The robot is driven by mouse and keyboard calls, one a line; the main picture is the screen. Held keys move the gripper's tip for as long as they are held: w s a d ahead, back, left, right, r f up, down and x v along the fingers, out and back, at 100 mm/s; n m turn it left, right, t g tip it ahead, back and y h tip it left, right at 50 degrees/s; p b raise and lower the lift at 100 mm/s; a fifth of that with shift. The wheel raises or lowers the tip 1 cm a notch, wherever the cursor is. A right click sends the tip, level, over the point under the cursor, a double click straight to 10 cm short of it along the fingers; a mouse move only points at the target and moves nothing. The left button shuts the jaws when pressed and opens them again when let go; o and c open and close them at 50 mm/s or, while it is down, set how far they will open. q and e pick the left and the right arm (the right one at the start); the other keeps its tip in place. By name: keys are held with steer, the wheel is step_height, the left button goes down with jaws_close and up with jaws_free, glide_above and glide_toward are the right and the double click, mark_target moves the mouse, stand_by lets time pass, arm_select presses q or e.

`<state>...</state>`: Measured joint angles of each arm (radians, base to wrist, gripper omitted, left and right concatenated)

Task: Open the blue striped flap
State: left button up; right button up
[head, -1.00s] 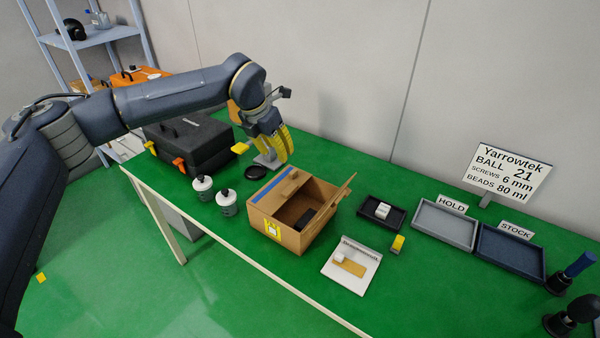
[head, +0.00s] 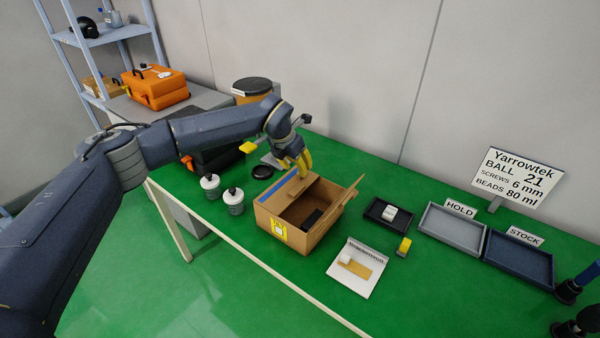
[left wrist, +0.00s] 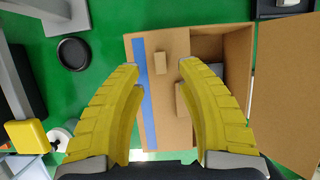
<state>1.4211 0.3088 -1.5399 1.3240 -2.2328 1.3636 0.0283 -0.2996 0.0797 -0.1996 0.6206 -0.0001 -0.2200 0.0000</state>
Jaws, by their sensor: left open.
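An open-topped cardboard box (head: 285,230) stands on the green table. Its blue striped flap (head: 277,189) lies folded inward over the left part of the opening. In the left wrist view the flap (left wrist: 168,125) shows its blue stripe on the left and a small raised cardboard block (left wrist: 160,62). A second block (left wrist: 181,100) is partly hidden by a finger. The opposite flap (head: 349,190) stands open. My left gripper (head: 306,164) is open above the striped flap, pointing down. In the wrist view its yellow fingertips (left wrist: 159,68) are on either side of the first block; contact cannot be told.
A dark item (head: 312,217) lies inside the box. A small black tray (head: 381,214), white card (head: 358,266) and yellow block (head: 404,246) are right.

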arm_select(q)
steer(key=shift+x, duration=2.1)
jaws_close()
